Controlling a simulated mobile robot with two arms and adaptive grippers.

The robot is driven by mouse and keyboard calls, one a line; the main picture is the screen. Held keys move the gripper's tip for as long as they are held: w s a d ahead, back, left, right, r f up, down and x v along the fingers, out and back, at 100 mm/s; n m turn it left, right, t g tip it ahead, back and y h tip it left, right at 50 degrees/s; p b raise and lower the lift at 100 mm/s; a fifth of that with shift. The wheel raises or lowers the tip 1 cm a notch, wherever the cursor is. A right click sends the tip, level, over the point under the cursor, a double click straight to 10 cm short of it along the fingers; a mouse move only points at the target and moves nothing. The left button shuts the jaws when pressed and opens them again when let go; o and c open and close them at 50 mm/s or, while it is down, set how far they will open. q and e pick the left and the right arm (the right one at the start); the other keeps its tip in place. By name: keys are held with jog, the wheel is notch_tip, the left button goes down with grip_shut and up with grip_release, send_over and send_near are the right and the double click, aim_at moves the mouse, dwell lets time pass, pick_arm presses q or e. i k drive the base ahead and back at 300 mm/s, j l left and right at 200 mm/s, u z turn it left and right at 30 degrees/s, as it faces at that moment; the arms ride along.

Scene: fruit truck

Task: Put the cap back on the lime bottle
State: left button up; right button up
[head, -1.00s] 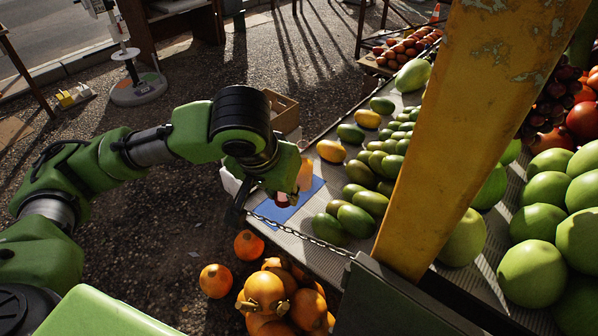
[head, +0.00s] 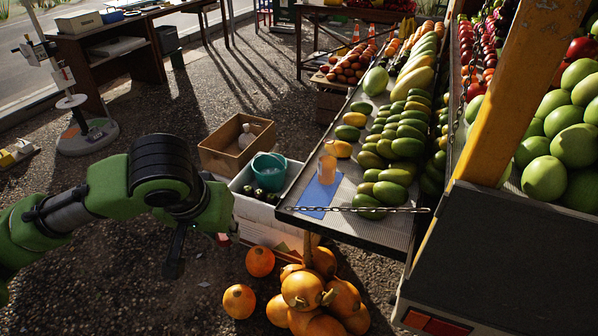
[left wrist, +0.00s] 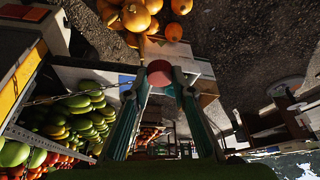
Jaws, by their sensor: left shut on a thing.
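An amber, see-through bottle (head: 327,166) stands upright on a blue mat (head: 318,194) at the near-left corner of the truck's tray; no cap shows on it. My left gripper (head: 225,236) is left of the tray, apart from the bottle. It is shut on a red cap (head: 223,238), which shows as a round red disc (left wrist: 159,73) between the fingertips in the left wrist view. The blue mat also shows there (left wrist: 126,80), beside the left finger; I cannot make out the bottle in that view. My right gripper is in neither view.
A white crate with a teal bucket (head: 269,170) and an open cardboard box (head: 225,150) stand left of the tray (head: 345,222). Orange pumpkins (head: 302,290) lie below it. A chain (head: 375,209) runs along its front edge; mangoes (head: 395,174) fill its right side.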

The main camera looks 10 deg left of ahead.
aim_at(328, 156)
jog(key=i+j, duration=0.15)
jog(key=j, duration=0.25)
jog(key=i+j, duration=0.15)
jog(key=j, duration=0.2)
jog(key=i+j, duration=0.2)
jog(key=j, duration=0.2)
jog(key=i+j+z, duration=0.1)
jog(key=j, duration=0.3)
jog(key=i+j, duration=0.2)
jog(key=j, duration=0.15)
